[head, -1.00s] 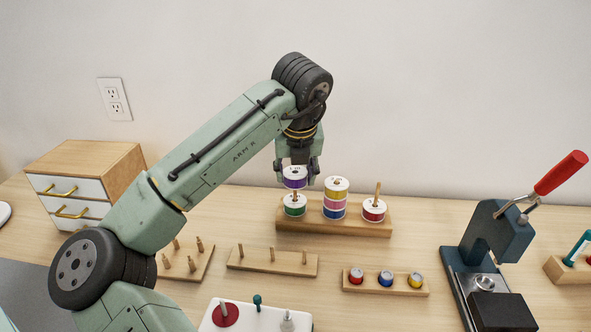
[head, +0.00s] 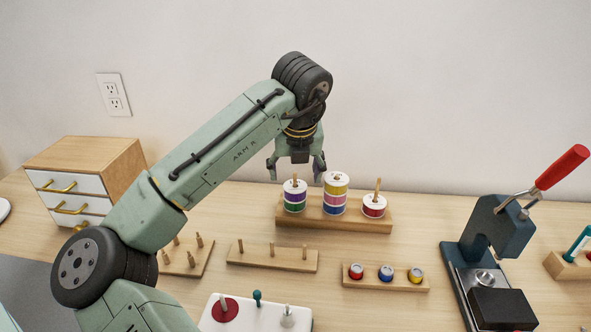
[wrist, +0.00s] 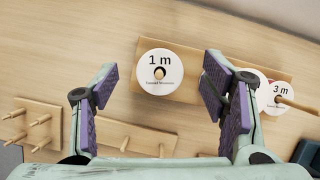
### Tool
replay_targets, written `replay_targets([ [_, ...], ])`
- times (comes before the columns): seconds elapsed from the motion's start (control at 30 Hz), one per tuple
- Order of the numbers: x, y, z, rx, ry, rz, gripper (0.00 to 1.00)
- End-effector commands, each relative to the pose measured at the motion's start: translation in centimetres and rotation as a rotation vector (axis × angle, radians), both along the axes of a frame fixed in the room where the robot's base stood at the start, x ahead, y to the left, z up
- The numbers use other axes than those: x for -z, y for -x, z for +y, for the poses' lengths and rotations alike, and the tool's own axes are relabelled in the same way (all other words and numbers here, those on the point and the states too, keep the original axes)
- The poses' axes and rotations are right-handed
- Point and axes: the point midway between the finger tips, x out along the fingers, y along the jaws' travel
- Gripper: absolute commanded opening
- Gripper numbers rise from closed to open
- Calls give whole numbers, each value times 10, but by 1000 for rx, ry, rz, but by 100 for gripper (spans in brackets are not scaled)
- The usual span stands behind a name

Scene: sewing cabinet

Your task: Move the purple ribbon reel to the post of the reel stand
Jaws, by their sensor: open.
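The purple ribbon reel (head: 294,196) sits on the left post of the wooden reel stand (head: 334,228), directly on top of a green reel (head: 295,208). The post tip shows through its hole. In the wrist view its white top, marked 1 m (wrist: 160,64), lies between and beyond the fingers. My gripper (head: 296,173) is open and empty just above this stack, its fingers spread to either side and apart from the reel. The stand's middle post holds a taller stack with a yellow reel (head: 336,187) on top. The right post holds a red reel (head: 374,208).
In front are a pegged wooden board (head: 272,260) and a rack of small coloured spools (head: 385,283). A press with a red handle (head: 561,171) stands at right, a drawer cabinet (head: 85,160) at left. The middle stack is close to my right finger.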

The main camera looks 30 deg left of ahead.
Motion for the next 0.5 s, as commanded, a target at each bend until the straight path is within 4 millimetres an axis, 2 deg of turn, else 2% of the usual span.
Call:
replay_targets([
  [0.27,-4,1,-1,0,0,0,67],
  [0.37,-15,4,-4,0,-1,-3,67],
  [0.5,-42,12,-11,1,0,-4,67],
])
